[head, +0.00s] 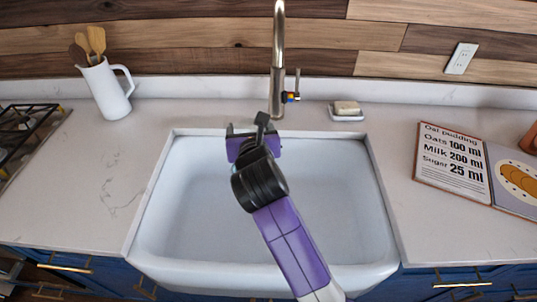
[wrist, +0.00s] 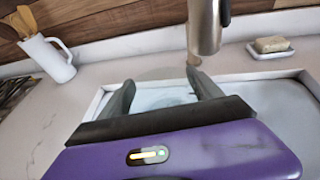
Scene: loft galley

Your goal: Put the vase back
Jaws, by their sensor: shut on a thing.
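My gripper (head: 240,132) is over the back part of the white sink (head: 330,225), left of the tap. In the wrist view my gripper (wrist: 161,92) has its two grey fingers apart, closed on a pale, see-through shape (wrist: 168,99) that looks like a clear glass vase. Only a faint rounded outline of it shows between the fingers. Its lower part is hidden behind the gripper body. In the head view the held thing is hidden or too faint to make out.
The metal tap (head: 279,50) rises close behind and right of my gripper. A white jug (head: 107,93) with wooden spoons stands left. A soap dish (head: 345,116) sits behind the sink. A recipe book (head: 453,163) lies right. A hob (head: 22,130) is far left. Counter left of the sink is clear.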

